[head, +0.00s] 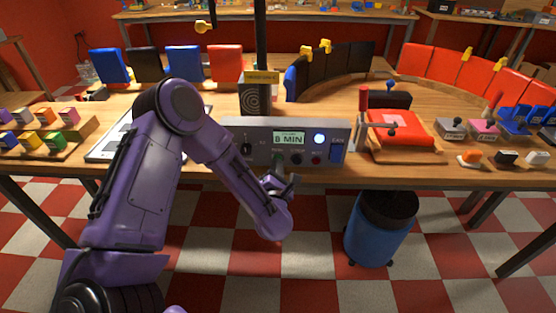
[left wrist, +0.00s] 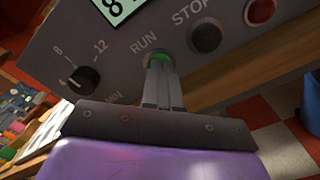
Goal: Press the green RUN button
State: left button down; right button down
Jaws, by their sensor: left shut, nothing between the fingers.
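The grey control panel (head: 260,135) stands on the wooden table with a lit display reading 8 MIN (head: 288,140). In the left wrist view the green RUN button (left wrist: 157,56) sits below the RUN label, partly hidden behind my fingertips. My left gripper (left wrist: 160,68) is shut and empty, its tips at the button; they look to be touching it, but I cannot tell whether it is pushed in. In the head view the left gripper (head: 278,168) is at the panel's lower front. My right gripper is not in view.
A dark STOP button (left wrist: 205,38) and a red button (left wrist: 259,11) are right of RUN. A knob (left wrist: 83,80) marked 8 and 12 is at left. A red press-like device (head: 400,130) stands right of the panel. A blue bin (head: 368,235) is under the table.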

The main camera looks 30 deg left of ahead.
pick_arm(q)
jog(key=b+v, duration=0.1)
jog(key=v, duration=0.6)
dwell(0.8)
